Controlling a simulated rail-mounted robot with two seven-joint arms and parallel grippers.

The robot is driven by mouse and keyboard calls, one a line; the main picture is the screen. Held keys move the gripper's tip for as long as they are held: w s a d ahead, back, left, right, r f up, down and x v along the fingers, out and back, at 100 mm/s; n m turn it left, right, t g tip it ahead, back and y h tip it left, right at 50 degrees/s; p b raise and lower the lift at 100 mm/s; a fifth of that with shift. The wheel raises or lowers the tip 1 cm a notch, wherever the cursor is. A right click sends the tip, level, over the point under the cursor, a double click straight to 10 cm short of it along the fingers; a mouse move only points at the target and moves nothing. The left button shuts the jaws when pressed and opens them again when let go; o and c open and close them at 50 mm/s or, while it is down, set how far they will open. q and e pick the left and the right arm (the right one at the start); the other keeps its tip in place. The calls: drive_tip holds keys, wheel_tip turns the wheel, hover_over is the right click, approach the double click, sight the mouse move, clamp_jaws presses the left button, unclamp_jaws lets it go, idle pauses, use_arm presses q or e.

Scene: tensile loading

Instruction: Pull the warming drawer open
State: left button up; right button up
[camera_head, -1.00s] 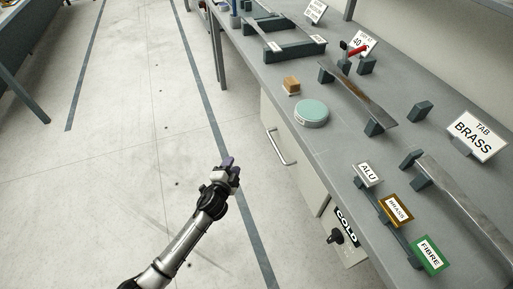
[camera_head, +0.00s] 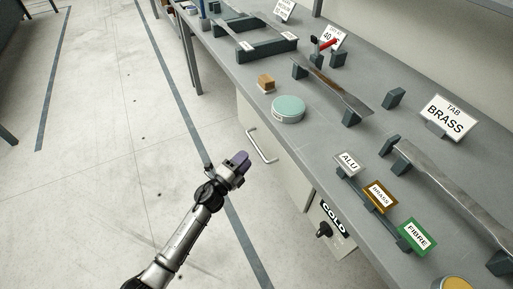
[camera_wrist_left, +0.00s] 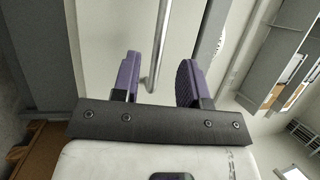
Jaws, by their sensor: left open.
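The warming drawer (camera_head: 283,172) is a pale front under the grey bench, with a curved metal bar handle (camera_head: 262,146). It looks shut. My left gripper (camera_head: 240,158) is just left of the handle in the head view, its purple-padded fingers pointing toward the drawer. In the left wrist view the left gripper (camera_wrist_left: 160,80) is open, and the handle bar (camera_wrist_left: 160,45) runs between its two fingers in the picture. I cannot tell whether the bar is within the fingers' depth or still beyond them. Nothing is gripped. My right gripper is not in view.
The bench top (camera_head: 225,60) holds a round teal-lidded tin (camera_head: 288,108), a wooden block (camera_head: 265,82), metal strips on dark supports, and ALU, BRASS and FIBRE label plates. A COLD panel with a black knob (camera_head: 323,230) is right of the drawer. The floor left is clear.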

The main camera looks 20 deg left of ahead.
sight(256, 145)
use_arm(q)
drive_tip(key=b+x, duration=0.1)
drive_tip(key=x, duration=0.6)
drive_tip(key=shift+b, duration=0.4)
drive_tip(key=c, duration=0.7)
clamp_jaws()
